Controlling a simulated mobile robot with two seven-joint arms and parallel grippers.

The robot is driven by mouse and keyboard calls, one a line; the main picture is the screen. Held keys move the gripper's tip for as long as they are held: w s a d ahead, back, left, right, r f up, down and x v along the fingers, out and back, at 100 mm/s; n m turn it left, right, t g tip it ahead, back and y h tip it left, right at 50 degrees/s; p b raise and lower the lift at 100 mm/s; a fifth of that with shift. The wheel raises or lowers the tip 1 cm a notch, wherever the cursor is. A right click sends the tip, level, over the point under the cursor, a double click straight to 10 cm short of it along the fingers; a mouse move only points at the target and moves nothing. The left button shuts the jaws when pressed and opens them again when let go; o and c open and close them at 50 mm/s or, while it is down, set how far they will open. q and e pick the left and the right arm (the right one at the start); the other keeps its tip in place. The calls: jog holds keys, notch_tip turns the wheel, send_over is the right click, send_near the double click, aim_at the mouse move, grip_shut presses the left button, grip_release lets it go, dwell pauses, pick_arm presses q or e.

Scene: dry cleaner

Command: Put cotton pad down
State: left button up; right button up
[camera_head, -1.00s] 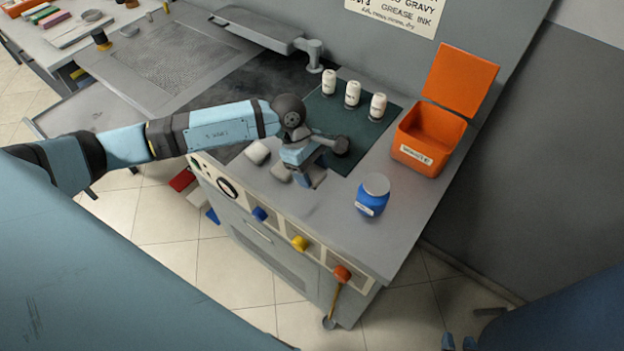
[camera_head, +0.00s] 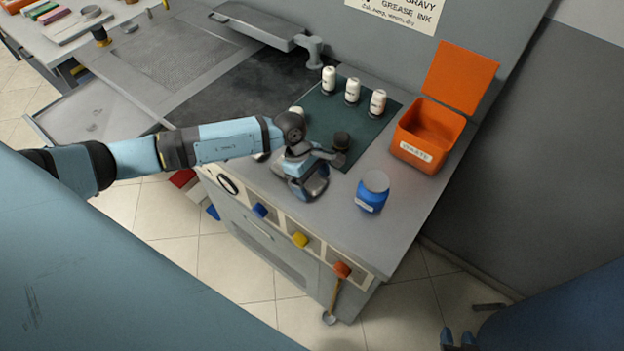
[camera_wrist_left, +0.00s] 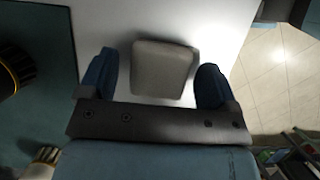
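A pale grey, square cotton pad (camera_wrist_left: 163,70) is between the two blue fingers of my left gripper (camera_wrist_left: 157,82) in the left wrist view. The fingers stand apart, with a visible gap at the pad's left side and the right finger close to its edge. In the head view, my left gripper (camera_head: 310,188) is low over the light counter (camera_head: 335,228), left of the blue jar. The pad there is hidden by the gripper. My right gripper (camera_head: 458,342) barely shows at the bottom edge, its two blue fingertips apart and empty.
A dark green mat (camera_head: 328,118) holds white bottles (camera_head: 352,90) and a dark round-headed brush (camera_head: 341,140). The blue jar (camera_head: 372,191) and open orange bin (camera_head: 428,135) stand to the right. Coloured knobs (camera_head: 300,240) line the counter's front.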

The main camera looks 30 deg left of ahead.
pick_arm(q)
jog(key=shift+r, duration=0.1)
jog(key=shift+r, duration=0.2)
jog(key=shift+a+r, duration=0.2)
jog(key=shift+r, duration=0.05)
jog(key=b+v, duration=0.2)
jog(key=v, duration=0.9)
jog(key=shift+b, duration=0.4)
